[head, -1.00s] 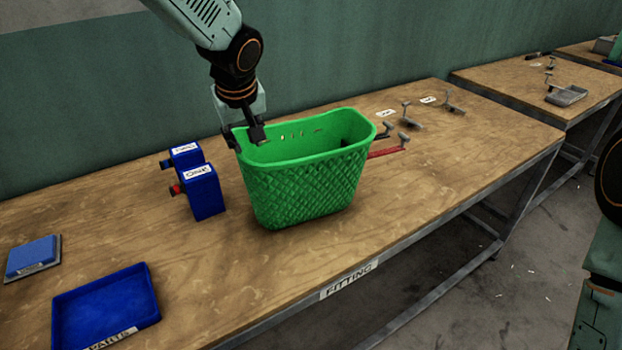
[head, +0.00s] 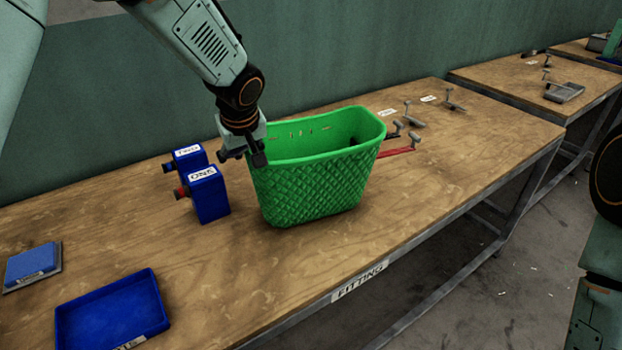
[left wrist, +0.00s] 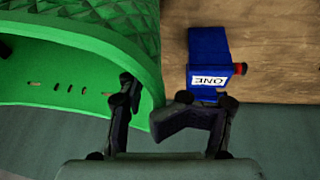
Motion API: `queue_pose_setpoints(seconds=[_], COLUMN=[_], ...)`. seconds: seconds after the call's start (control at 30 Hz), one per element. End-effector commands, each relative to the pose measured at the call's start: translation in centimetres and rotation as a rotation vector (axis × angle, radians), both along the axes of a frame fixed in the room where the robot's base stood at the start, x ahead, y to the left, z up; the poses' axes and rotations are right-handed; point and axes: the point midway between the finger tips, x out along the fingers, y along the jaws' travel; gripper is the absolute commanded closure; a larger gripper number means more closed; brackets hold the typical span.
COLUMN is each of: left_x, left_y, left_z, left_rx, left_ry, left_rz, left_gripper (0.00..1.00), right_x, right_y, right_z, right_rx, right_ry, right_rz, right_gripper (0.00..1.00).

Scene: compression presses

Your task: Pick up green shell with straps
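The green shell (head: 310,185) is a basket with a lattice wall, near upright at the middle of the table. Red and dark straps with grey ends stick out on its right; the red strap (head: 397,152) shows best. My left gripper (head: 244,158) is at the shell's left rim. In the left wrist view one finger is inside the shell (left wrist: 75,68) and one outside, with the rim pinched between them (left wrist: 150,112). I cannot tell whether the shell's base is clear of the table. My right gripper is out of view; only part of that arm shows at the right edge.
Blue boxes labelled ONE (head: 209,198) and TWO (head: 188,156) stand close left of the shell. A blue tray (head: 110,315) and a blue pad (head: 32,265) lie at front left. Grey clamps (head: 410,115) stand behind right. The table front labelled FITTING (head: 360,282) is clear.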

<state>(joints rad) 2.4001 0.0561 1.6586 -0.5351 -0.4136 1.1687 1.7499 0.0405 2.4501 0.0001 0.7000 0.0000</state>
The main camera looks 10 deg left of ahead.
Motion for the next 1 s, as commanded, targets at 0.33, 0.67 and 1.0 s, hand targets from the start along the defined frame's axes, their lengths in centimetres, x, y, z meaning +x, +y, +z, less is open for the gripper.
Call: queue_pose_setpoints(seconds=[0.33, 0.67, 1.0], left_x=[0.8, 0.8, 0.7], left_y=[0.7, 0.8, 0.9], left_z=[-2.6, -2.5, -2.6], left_rx=[-0.001, -0.001, 0.0], left_ry=[0.005, 0.003, 0.008], left_rz=[0.002, 0.001, 0.002], left_gripper=[0.68, 0.82, 1.0], right_x=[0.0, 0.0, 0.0], right_y=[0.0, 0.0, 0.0], right_z=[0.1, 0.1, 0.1], right_rx=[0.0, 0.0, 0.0], right_ry=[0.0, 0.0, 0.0], right_rz=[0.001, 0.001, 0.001], right_gripper=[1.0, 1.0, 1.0])
